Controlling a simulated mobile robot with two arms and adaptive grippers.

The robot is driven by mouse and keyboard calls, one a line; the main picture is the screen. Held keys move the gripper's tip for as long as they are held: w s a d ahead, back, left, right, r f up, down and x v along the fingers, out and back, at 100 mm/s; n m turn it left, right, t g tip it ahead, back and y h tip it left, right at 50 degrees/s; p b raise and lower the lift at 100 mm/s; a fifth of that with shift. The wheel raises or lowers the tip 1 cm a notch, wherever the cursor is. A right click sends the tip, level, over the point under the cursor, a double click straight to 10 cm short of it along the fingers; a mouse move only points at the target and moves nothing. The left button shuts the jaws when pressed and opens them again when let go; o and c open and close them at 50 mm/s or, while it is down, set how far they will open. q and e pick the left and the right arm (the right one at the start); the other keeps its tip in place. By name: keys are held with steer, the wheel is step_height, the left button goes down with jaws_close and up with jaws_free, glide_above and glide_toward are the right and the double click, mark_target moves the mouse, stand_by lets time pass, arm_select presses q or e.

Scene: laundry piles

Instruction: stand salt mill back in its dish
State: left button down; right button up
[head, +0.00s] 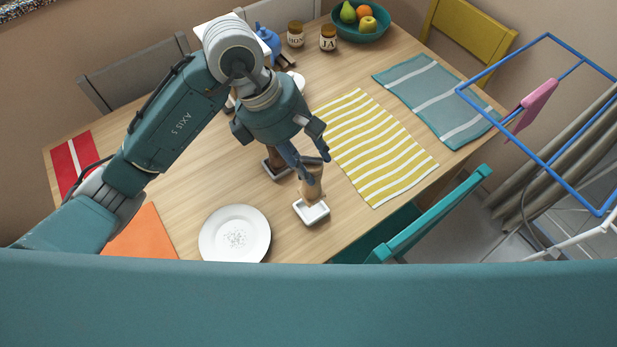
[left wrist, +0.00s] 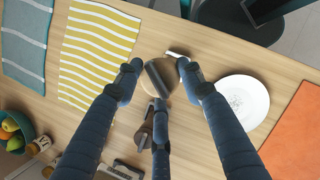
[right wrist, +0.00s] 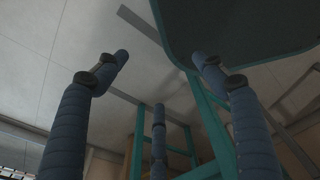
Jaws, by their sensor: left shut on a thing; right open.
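The salt mill (head: 312,190), pale wood, is held roughly upright by my left gripper (head: 311,168). Its foot is at the white square dish (head: 324,213); whether it rests in the dish or hangs just above cannot be told. In the left wrist view the mill's round pale top (left wrist: 152,84) shows between my left fingers (left wrist: 160,80), and a bit of white dish (left wrist: 174,54) shows past it. My right gripper (right wrist: 160,85) is open and empty, with floor and chair legs before it.
A white plate (head: 235,234) lies to the left, a yellow striped placemat (head: 375,150) to the right. Jars (head: 328,38) and a fruit bowl (head: 362,36) stand at the back. A teal chair (head: 435,215) is at the table edge.

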arm_select(q)
step_height(320, 180, down, 5)
steer(key=shift+p, duration=0.4)
steer(key=shift+f+p, duration=0.35)
steer(key=shift+f, duration=1.55)
arm_select(e)
steer(key=shift+s+d+r, duration=0.1)
steer(key=shift+d+r, duration=0.15)
steer(key=shift+r, duration=0.2)
steer(key=shift+s+d+r, duration=0.1)
steer(key=shift+d+r, duration=0.15)
steer(key=shift+r, duration=0.2)
arm_select(q)
steer(key=c, duration=1.5)
jaws_free()
steer(key=shift+f, duration=0.15)
steer(key=shift+c, duration=0.2)
steer(key=o, duration=0.5)
steer(key=shift+c, duration=0.2)
arm_select(e)
steer(key=shift+a+f, duration=0.1)
steer(key=shift+a, duration=0.15)
